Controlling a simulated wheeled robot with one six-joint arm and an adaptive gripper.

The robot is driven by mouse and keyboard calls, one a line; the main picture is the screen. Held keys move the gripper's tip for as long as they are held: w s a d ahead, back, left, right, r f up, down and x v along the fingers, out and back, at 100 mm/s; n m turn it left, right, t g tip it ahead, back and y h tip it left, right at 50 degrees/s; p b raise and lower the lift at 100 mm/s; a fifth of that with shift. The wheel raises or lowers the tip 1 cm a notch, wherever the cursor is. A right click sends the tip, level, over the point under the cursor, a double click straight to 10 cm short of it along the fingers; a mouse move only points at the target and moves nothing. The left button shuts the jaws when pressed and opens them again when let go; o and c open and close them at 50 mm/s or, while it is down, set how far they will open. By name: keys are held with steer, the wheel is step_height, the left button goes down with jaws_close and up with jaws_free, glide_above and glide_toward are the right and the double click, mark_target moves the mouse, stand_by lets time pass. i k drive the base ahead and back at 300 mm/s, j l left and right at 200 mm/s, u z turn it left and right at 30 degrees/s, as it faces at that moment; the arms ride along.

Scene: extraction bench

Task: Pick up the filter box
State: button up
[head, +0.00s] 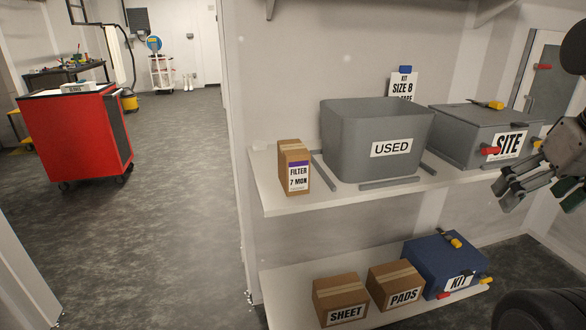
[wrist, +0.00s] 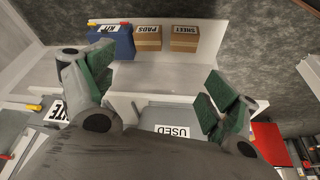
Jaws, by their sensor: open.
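The filter box (head: 294,168) is a small upright brown carton with a white label reading FILTER. It stands at the left end of the upper shelf in the head view, left of the grey USED bin. I cannot make it out in the wrist view. My gripper (head: 512,185) is at the right edge of the head view, in front of the SITE case and well apart from the filter box. In the wrist view its green-padded fingers (wrist: 155,95) are spread wide with nothing between them.
The USED bin (head: 375,140) stands between low strips on the upper shelf (head: 330,199). The SITE case (head: 480,135) is to its right. The lower shelf holds the SHEET box (head: 340,298), PADS box (head: 396,286) and blue KIT case (head: 443,262). Open floor (head: 170,190) lies left.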

mark_target(294, 159)
steer(key=j+u, duration=0.25)
steer(key=j, duration=0.4)
steer(key=j+u, duration=0.3)
steer(key=j, duration=0.35)
steer(key=i, duration=0.05)
